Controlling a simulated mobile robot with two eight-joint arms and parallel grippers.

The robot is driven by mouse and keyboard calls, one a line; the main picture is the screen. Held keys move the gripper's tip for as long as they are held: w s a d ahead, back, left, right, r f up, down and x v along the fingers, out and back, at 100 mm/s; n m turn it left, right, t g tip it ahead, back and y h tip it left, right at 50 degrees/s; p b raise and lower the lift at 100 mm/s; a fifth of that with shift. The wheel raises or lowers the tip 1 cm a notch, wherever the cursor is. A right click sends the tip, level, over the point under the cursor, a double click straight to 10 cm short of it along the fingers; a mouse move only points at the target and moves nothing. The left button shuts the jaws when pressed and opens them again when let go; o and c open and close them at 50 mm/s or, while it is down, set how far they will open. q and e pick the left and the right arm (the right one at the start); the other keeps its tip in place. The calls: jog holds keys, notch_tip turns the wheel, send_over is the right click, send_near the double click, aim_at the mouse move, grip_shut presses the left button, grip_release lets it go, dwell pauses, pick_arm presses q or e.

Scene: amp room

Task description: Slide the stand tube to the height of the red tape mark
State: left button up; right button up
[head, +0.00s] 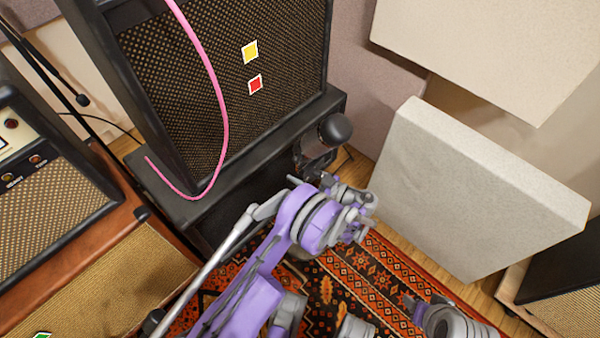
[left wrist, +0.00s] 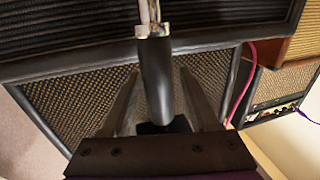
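A microphone with a dark rounded head (head: 335,128) stands in front of the lower right corner of the speaker cabinet. The red tape mark (head: 255,84) is on the cabinet grille, below and slightly right of a yellow mark (head: 250,53). My left gripper (head: 312,158) is just below the microphone head. In the left wrist view my two fingers (left wrist: 158,80) are spread, one on each side of a black upright part (left wrist: 155,78), with gaps visible on both sides. A silver tube (left wrist: 149,12) joins it at a metallic collar. Most of the stand is hidden in the head view.
The speaker cabinet (head: 175,85) stands on a black lower box (head: 160,190). A pink cable (head: 222,115) hangs across its front. An amplifier (head: 50,210) is at left. A pale panel (head: 470,190) leans at right. A patterned rug (head: 375,265) covers the floor.

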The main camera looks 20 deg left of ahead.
pick_arm(q)
jog(key=s+d+p, duration=0.1)
jog(key=d, duration=0.9)
jog(key=shift+s+d, duration=0.15)
jog(key=shift+d, duration=0.2)
jog(key=shift+d, duration=0.1)
